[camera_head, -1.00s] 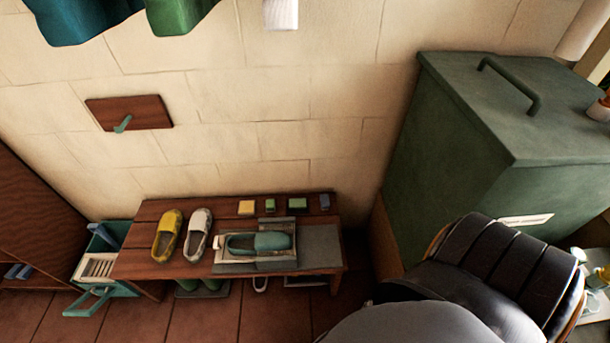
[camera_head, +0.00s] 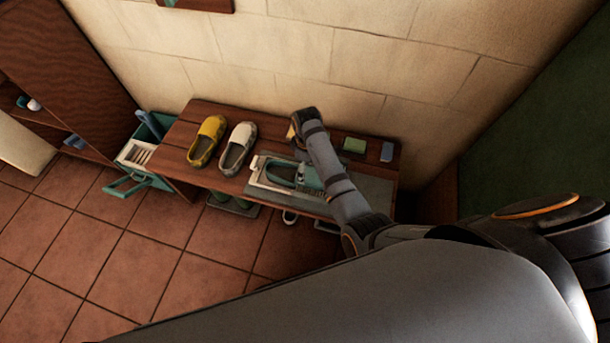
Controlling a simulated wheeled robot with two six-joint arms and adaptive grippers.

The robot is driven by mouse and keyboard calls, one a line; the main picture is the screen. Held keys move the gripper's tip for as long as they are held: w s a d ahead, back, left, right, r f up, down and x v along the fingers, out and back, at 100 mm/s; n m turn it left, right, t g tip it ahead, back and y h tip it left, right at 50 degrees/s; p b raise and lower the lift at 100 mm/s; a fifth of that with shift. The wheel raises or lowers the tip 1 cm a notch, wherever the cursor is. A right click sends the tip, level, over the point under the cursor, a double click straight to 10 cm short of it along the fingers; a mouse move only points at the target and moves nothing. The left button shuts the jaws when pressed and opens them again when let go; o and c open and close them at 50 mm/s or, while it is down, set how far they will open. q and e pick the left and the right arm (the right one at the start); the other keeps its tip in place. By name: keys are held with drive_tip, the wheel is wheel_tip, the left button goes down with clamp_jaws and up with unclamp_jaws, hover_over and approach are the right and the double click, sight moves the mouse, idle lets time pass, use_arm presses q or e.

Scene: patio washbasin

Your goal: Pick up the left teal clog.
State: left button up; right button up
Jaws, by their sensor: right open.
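A teal clog (camera_head: 280,171) lies on its side-to-side length on a pale tray (camera_head: 258,181) on the wooden bench. My right arm crosses in front of it and hides its right part. My right gripper (camera_head: 299,125) is at the far end of that arm, above the back of the bench and beyond the clog. It is open; its fingertips are hard to make out, and I see nothing held in it. My left gripper is not in view. Only one teal clog shows on the bench.
A yellow shoe (camera_head: 207,141) and a whitish shoe (camera_head: 238,149) stand left of the tray. A green block (camera_head: 354,145) and a blue block (camera_head: 387,151) sit at the back right. A teal crate (camera_head: 149,148) stands left of the bench. Dark green footwear is below.

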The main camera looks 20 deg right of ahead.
sight(307, 171)
wheel_tip(307, 171, down, 2)
drive_tip(key=shift+f, duration=0.15)
drive_tip(key=shift+f+b, duration=0.4)
drive_tip(key=shift+f, duration=0.25)
drive_tip(key=shift+w+f, duration=0.15)
drive_tip(key=shift+f, duration=0.25)
wheel_tip(307, 171, down, 5)
drive_tip(key=shift+w+r+b, duration=0.1)
drive_tip(key=shift+r+b, duration=0.1)
drive_tip(key=shift+b, duration=0.9)
drive_tip(key=shift+f, duration=0.3)
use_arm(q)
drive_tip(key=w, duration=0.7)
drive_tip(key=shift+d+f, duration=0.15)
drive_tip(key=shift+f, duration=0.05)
use_arm(e)
drive_tip(key=shift+r, duration=0.1)
drive_tip(key=c, duration=1.2)
